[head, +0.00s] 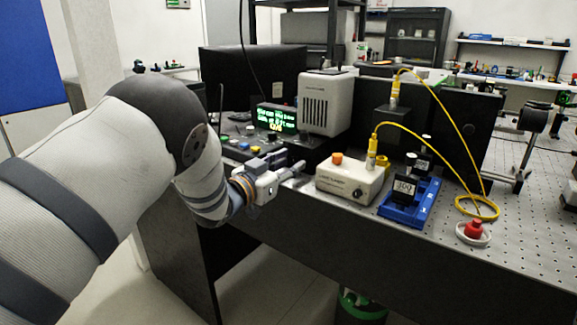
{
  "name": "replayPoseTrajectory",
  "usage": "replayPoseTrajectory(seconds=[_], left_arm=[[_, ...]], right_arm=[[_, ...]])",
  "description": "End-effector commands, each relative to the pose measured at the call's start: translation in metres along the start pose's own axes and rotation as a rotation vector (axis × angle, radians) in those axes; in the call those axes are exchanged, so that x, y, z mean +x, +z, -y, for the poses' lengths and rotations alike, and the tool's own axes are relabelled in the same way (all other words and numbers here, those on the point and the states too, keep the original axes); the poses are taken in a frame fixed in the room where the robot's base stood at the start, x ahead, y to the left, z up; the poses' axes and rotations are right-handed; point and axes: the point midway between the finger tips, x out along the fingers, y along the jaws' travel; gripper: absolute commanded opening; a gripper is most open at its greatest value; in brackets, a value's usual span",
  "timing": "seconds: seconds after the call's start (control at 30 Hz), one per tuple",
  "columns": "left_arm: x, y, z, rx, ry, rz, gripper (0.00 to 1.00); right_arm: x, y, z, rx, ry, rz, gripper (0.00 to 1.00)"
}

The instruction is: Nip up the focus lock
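My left gripper (294,168) reaches in from the left over the front edge of the bench. Its fingers point right, just left of the white box (345,184) with an orange knob (337,158) on top; I see no contact with it. The fingers are small and partly hidden behind the gripper's body, so I cannot tell whether they are open or shut. I cannot make out which part is the focus lock. My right gripper is not in view.
A blue tray (427,206) holds black labelled blocks. A yellow cable (468,150) loops down to the bench. A red button (474,229) sits at the front right. A green-text display (276,118) and vented beige box (325,103) stand behind the gripper.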

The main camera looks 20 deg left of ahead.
Motion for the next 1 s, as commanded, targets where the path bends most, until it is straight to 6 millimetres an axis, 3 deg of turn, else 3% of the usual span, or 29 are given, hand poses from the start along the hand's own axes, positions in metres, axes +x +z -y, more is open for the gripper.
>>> replayPoseTrajectory(seconds=[0.23, 0.4, 0.77, 1.0], left_arm=[[0.0014, -0.002, 0.0003, 0.001, -0.001, -0.001, 0.34], [0.0011, -0.0018, 0.0003, 0.001, -0.001, -0.001, 0.0], [0.0008, -0.0018, 0.0006, 0.026, -0.001, -0.001, 0.0], [0.0007, -0.0028, 0.0006, 0.156, -0.001, -0.001, 0.0]], right_arm=[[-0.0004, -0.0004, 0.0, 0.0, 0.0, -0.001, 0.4], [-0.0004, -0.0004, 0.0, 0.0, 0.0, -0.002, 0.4], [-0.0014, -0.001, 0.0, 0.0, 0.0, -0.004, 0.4], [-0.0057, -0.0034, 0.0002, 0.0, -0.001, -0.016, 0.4]])
